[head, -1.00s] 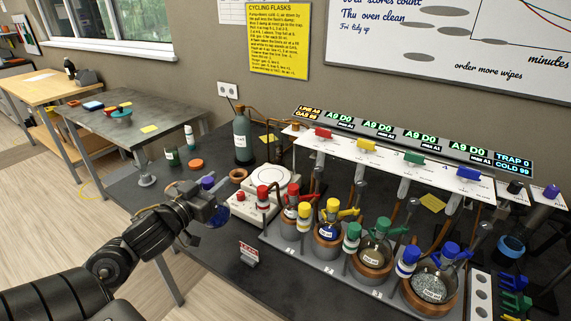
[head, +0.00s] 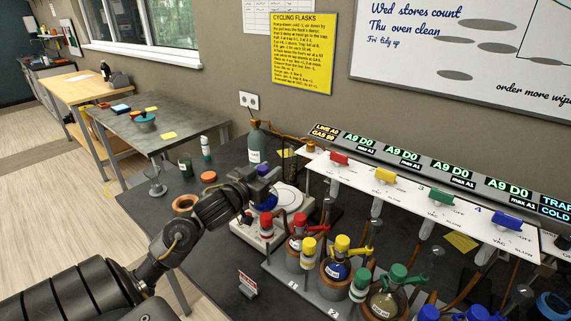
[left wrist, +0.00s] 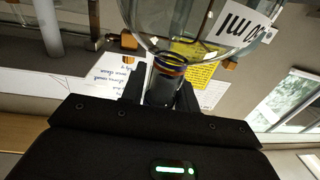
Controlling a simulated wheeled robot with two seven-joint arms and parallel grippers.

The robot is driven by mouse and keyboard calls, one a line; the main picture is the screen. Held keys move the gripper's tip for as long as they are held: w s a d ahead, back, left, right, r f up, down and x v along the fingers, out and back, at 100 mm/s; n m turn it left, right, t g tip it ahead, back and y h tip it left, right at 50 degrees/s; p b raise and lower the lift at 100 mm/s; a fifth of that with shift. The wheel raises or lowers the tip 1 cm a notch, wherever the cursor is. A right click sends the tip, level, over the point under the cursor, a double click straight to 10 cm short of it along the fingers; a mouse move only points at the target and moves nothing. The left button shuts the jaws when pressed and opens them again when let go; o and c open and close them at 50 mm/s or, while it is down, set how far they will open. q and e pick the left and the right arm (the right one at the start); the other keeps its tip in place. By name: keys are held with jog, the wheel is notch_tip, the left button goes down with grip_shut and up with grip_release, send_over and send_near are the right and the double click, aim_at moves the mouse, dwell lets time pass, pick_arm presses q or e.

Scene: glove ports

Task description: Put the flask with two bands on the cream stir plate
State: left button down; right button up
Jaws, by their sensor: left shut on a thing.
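My left gripper (head: 258,186) is shut on a flask and holds it by the neck, as the left wrist view (left wrist: 163,95) shows. In the head view the flask is mostly hidden behind the gripper. The cream stir plate (head: 291,198) is just right of and behind the gripper, with a round pale top partly covered by it. I cannot tell whether the flask touches the plate. My right gripper is not in view.
Banded flasks with red, yellow, green and blue fittings stand in a rack (head: 320,292) at front right, below the port shelf (head: 420,200). A grey-green bottle (head: 256,143) stands behind the plate. A cork ring (head: 185,204) and small sign (head: 247,282) are nearby.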

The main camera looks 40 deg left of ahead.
pick_arm(q)
jog(key=w, duration=0.4)
jog(key=shift+w+a, duration=0.3)
jog(key=shift+w, duration=0.1)
jog(key=w, duration=0.1)
jog(key=w+f+p, duration=0.1)
jog(key=w, duration=0.1)
jog(key=shift+w+a+f, duration=0.15)
jog(key=shift+w+f, duration=0.05)
jog(key=shift+w, duration=0.1)
jog(key=shift+f, duration=0.2)
jog(key=c, duration=1.1)
grip_release()
